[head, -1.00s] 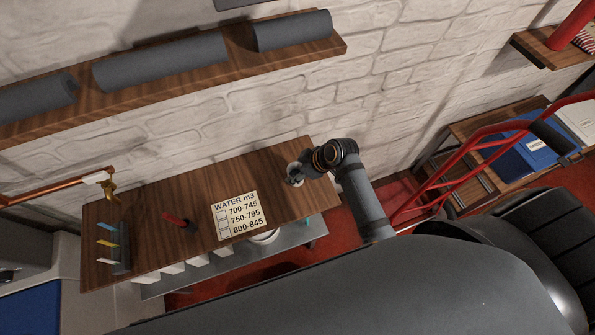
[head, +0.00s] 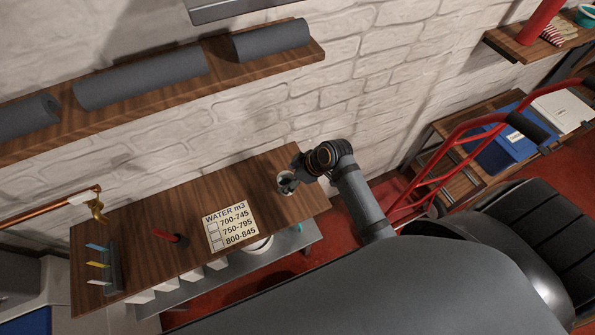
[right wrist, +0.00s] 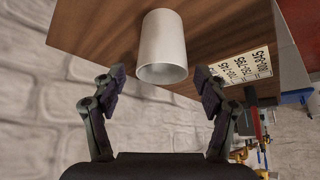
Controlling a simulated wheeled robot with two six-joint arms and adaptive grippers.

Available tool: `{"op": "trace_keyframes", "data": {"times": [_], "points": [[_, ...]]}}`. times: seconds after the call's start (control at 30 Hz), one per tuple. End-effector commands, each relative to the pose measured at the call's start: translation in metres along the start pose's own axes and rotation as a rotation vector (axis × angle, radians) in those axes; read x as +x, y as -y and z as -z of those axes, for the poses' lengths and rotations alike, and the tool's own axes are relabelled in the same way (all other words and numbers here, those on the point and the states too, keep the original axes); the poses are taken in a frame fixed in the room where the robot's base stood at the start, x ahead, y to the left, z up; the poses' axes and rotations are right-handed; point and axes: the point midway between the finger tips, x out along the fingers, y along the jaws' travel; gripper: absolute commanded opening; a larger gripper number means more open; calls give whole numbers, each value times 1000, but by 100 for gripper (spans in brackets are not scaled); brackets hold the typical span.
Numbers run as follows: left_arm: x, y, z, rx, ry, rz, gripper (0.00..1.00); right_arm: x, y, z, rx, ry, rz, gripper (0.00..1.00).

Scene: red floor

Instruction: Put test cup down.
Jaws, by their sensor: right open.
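The test cup is a plain white cylinder (right wrist: 163,45) in the right wrist view, standing on the wooden table (right wrist: 100,25). In the head view the cup (head: 285,186) shows in part beside my gripper, near the right end of the table (head: 190,208). My right gripper (right wrist: 160,92) is open, with one finger to each side of the cup's line and the cup just beyond the fingertips. It also shows in the head view (head: 291,182), partly covering the cup. My left gripper is not in view.
A WATER m3 card (head: 231,226) lies on the table, left of the cup. A red marker (head: 172,239) in a dark base and a holder with coloured tabs (head: 111,268) stand further left. A brick wall rises behind. A red hand truck (head: 430,165) stands at right.

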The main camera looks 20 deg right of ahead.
Motion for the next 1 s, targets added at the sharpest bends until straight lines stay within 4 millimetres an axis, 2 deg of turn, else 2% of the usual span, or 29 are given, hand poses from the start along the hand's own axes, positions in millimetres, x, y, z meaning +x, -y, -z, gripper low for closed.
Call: {"op": "trace_keyframes", "data": {"times": [0.2, 0.4, 0.6, 1.0], "points": [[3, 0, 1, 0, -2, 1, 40, -58, -1, -2, -8, 5, -4, 73], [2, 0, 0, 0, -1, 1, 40, -87, -1, -1, -4, 3, -2, 73], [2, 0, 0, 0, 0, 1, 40, -95, 0, 0, -1, 2, 1, 73], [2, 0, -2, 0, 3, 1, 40, -95, 0, 0, 0, 1, 1, 73]]}}
